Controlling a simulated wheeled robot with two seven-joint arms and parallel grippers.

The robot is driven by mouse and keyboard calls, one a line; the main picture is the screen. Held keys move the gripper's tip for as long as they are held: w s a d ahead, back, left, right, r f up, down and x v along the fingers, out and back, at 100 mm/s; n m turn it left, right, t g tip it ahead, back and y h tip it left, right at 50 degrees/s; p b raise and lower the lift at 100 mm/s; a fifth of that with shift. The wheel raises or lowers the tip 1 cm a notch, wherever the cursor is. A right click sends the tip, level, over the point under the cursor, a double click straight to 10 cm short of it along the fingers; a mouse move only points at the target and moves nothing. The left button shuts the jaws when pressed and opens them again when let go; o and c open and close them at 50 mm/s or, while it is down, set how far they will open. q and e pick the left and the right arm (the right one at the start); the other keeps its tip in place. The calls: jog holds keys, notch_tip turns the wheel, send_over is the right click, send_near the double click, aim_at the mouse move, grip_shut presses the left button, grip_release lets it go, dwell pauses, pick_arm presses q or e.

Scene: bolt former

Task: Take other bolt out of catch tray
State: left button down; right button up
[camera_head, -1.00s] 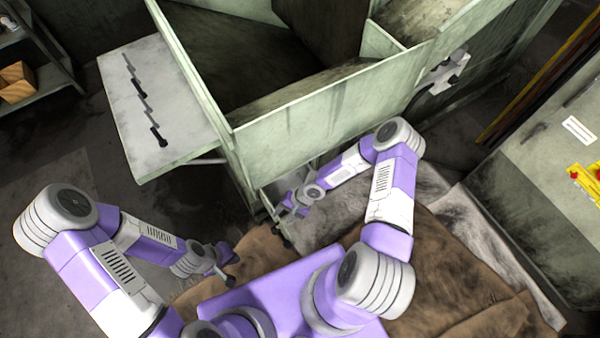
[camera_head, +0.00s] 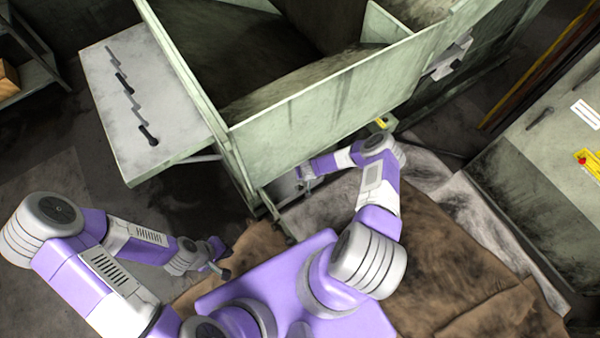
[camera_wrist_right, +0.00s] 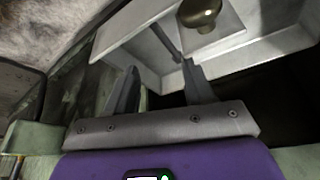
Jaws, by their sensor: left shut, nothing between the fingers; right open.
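The catch tray, a pale metal tray (camera_wrist_right: 148,22), fills the top of the right wrist view. A brass-coloured rounded bolt head (camera_wrist_right: 201,14) shows in it at the top edge. A thin grey rod beside it may be a shank; I cannot tell. My right gripper (camera_wrist_right: 160,82) is open, its fingers pointing at the tray, with nothing visible between them. In the head view my right gripper (camera_head: 304,174) is small, low against the machine's front, and the tray is mostly hidden there. My left gripper (camera_head: 222,269) is shut and empty, low at the left of my body.
The green machine hopper (camera_head: 330,100) stands above my right gripper. Brown cardboard (camera_head: 460,265) covers the floor at the right.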

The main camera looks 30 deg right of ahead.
jog(key=w+f+b, duration=0.1)
jog(key=w+f, duration=0.1)
jog(key=a+f+b, duration=0.1)
jog(key=f, duration=0.1)
jog(key=shift+w+f+b, duration=0.1)
jog(key=shift+w+b, duration=0.25)
jog(key=shift+w, duration=0.05)
jog(key=shift+w+d+f, duration=0.15)
jog(key=shift+w+f, duration=0.1)
jog(key=shift+f, duration=0.25)
jog(key=shift+c, duration=0.5)
grip_shut()
